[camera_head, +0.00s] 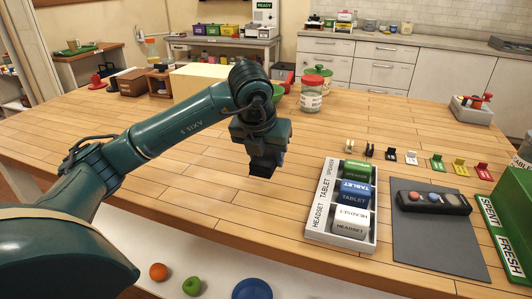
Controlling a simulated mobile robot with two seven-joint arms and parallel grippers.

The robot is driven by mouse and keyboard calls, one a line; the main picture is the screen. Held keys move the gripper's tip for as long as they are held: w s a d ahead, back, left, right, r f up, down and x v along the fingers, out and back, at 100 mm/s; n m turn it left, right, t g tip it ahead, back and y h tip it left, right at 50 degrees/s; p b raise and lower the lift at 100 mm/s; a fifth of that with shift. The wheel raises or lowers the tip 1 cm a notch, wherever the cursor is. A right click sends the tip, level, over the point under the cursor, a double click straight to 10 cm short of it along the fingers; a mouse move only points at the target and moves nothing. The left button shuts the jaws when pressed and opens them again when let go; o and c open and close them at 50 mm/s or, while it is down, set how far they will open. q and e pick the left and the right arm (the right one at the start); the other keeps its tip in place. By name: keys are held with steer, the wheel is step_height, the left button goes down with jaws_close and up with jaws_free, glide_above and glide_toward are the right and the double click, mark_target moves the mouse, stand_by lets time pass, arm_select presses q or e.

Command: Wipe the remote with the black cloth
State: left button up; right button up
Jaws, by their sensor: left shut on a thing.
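The remote (434,202) is a dark bar with a red, a blue and another button on top. It lies on the dark grey mat (437,246) at the right of the wooden table. My left gripper (263,168) is above the middle of the table, left of the tray and well apart from the remote. It points down and is shut on a small black thing, which looks like the black cloth (263,171); its outline blends with the dark fingers. My right gripper is out of view.
A white labelled tray (313,224) with green, blue and white blocks stands between my left gripper and the mat. A green box (513,205) is at the right edge. Several small coloured clips line up behind the mat. A lidded jar (311,98) stands farther back.

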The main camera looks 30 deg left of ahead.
mark_target(266, 185)
arm_select(q)
steer(key=shift+f+b, duration=0.4)
steer(key=shift+f, duration=0.3)
steer(key=shift+f+b, duration=0.45)
steer(key=shift+f, duration=0.05)
steer(key=shift+f+b, duration=1.05)
steer(key=shift+f, duration=0.2)
steer(key=o, duration=0.5)
steer(key=shift+r, duration=0.15)
steer(key=o, duration=0.5)
steer(key=shift+c, duration=0.2)
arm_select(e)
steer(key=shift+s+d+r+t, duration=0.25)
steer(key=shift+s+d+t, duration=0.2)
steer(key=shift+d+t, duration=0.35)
arm_select(q)
steer(key=shift+r, duration=0.1)
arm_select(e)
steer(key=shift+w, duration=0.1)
arm_select(q)
steer(key=shift+c, duration=0.2)
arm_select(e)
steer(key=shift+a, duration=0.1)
